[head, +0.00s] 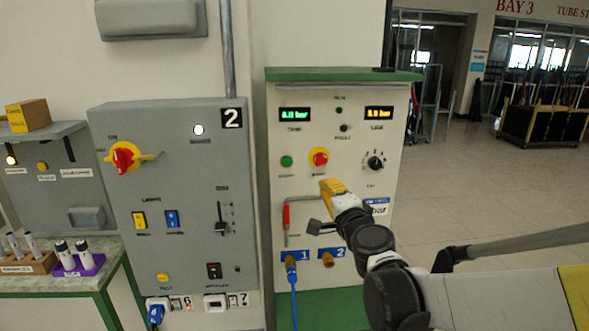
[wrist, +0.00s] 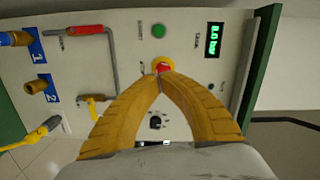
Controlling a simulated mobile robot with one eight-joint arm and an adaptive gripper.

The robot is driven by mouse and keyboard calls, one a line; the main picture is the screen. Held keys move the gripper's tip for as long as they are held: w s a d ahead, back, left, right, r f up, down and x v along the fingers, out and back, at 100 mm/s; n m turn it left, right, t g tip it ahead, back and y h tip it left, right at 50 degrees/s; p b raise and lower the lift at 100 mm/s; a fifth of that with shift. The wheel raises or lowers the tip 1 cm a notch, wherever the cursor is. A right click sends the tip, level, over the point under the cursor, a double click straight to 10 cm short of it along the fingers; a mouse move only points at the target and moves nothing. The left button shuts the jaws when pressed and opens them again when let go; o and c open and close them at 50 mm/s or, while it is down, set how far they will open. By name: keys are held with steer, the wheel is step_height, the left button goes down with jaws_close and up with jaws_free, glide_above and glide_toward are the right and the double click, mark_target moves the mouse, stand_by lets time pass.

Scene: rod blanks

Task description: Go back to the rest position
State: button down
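My gripper (head: 330,186) has yellow fingers and is in front of the cream test panel (head: 335,150), at the end of my dark-jointed arm. In the wrist view my gripper (wrist: 162,77) has its two curved fingertips together, with nothing seen between them. The red knob on a yellow base (wrist: 163,67) shows just beyond the tips; it also shows above the gripper in the head view (head: 319,157). I cannot tell whether the tips touch the panel.
The red-handled lever (head: 286,216) and a blue hose (head: 294,295) at port 1 are close by. A grey cabinet (head: 180,200) marked 2 stands left. A bench (head: 60,285) holds sample racks. Open floor (head: 490,185) lies to the right.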

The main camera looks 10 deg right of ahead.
steer(key=s+a+f+n+g+y+b, duration=0.3)
steer(key=s+a+f+n, duration=0.1)
steer(key=s+n, duration=0.35)
steer(key=s+d+f+n+g+h+b, duration=0.2)
steer(key=s+d+f+n+g, duration=0.1)
steer(key=s+f, duration=0.6)
steer(key=s+d+f+n+g+h+b, duration=0.2)
steer(key=s+d+f+n+g, duration=0.2)
steer(key=s+f, duration=0.5)
steer(key=s, duration=0.5)
steer(key=shift+s+d+g+h+b, duration=0.2)
steer(key=shift+g+h+b, duration=0.1)
steer(key=shift+g+h, duration=0.1)
steer(key=shift+a, duration=0.1)
